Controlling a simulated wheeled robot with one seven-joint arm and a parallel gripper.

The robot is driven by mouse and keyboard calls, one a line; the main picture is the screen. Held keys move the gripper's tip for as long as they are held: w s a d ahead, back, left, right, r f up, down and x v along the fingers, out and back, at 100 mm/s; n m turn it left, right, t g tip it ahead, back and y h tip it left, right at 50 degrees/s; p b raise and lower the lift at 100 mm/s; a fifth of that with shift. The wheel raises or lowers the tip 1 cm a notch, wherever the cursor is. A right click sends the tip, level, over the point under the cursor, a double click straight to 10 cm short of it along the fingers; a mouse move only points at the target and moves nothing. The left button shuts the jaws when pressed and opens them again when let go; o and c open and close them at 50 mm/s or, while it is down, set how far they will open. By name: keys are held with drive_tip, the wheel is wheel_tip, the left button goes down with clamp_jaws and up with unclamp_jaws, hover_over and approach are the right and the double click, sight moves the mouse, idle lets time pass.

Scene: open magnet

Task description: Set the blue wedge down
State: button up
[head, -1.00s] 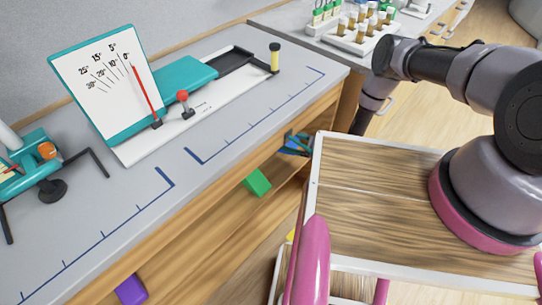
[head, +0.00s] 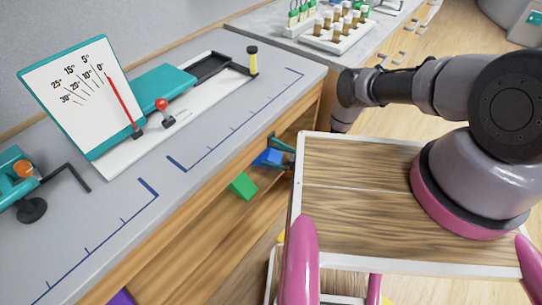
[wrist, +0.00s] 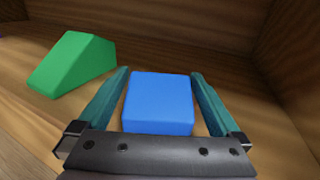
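The blue wedge (head: 267,157) is at the open front of the wooden shelf under the grey counter, right of the green wedge (head: 241,186). The head view shows my gripper (head: 279,153) partly, beside the corner of my wooden top. The underside of the blue wedge is hidden, so I cannot tell whether it touches the shelf floor. The green wedge (wrist: 74,62) lies on the shelf to the left.
The grey counter (head: 110,205) overhangs the shelf and carries a teal angle gauge (head: 90,95) and a white track. A wooden side wall (wrist: 292,60) stands close right in the shelf. A purple piece (head: 122,298) shows at lower left. Shelf floor near the wedges is bare.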

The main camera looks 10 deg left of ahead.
drive_tip(key=s+d, duration=0.1)
drive_tip(key=d, duration=1.1)
drive_tip(key=shift+s, duration=0.35)
